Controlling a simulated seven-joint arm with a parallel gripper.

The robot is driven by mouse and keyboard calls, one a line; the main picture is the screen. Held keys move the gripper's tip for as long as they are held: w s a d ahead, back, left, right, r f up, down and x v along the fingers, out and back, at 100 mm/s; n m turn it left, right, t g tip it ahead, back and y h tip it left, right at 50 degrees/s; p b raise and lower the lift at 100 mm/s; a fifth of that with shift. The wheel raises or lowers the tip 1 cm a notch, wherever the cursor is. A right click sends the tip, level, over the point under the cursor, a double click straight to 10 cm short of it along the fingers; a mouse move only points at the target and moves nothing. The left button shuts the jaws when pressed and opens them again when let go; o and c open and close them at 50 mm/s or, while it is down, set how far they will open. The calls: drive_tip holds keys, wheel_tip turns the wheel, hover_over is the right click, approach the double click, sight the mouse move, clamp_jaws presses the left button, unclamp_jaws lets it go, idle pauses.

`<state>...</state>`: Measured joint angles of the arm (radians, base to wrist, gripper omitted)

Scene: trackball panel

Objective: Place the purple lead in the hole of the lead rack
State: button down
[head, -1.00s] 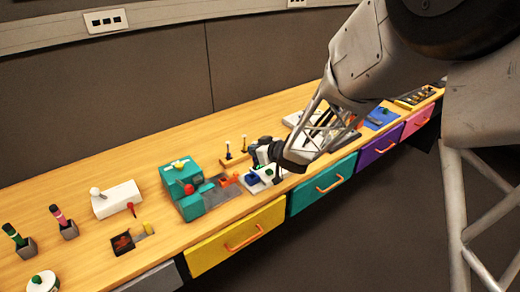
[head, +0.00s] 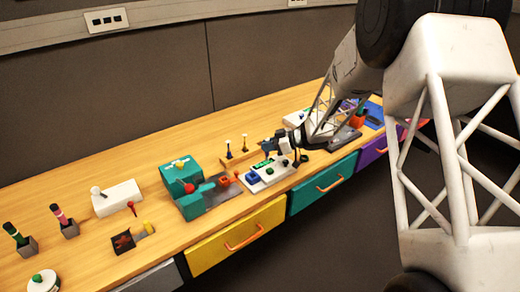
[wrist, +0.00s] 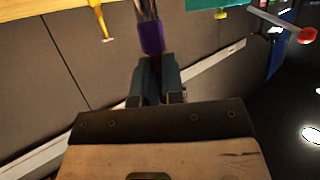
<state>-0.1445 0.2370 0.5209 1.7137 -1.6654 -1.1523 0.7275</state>
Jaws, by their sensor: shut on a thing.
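The purple lead (wrist: 152,38) is between the fingertips of my gripper (wrist: 153,62) in the wrist view, with a thin shaft running from it to the top edge. My gripper (head: 268,147) is shut on it. In the head view my gripper is above the back of a white panel, and I cannot make out the lead there. A low wooden bar (head: 229,160) with upright pins stands left of my gripper, apart from it. It may be the lead rack. No hole can be made out at this size.
A teal machine (head: 178,178) stands to the left. Dark and coloured items lie near my arm at right. Bare wood (head: 150,163) lies behind the teal machine.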

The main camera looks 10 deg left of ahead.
drive_tip(key=shift+w+d, duration=0.1)
drive_tip(key=shift+f, duration=0.1)
idle(0.3)
hover_over(254, 149)
drive_tip(key=w+d, duration=0.2)
drive_tip(key=w, duration=0.2)
drive_tip(key=f, duration=0.1)
drive_tip(key=shift+w+f, duration=0.1)
drive_tip(key=shift+f, duration=0.1)
idle(0.4)
drive_tip(key=shift+f, duration=1.8)
drive_tip(key=shift+f, duration=0.15)
drive_tip(key=c, duration=1.2)
unclamp_jaws()
drive_tip(key=shift+c, duration=0.2)
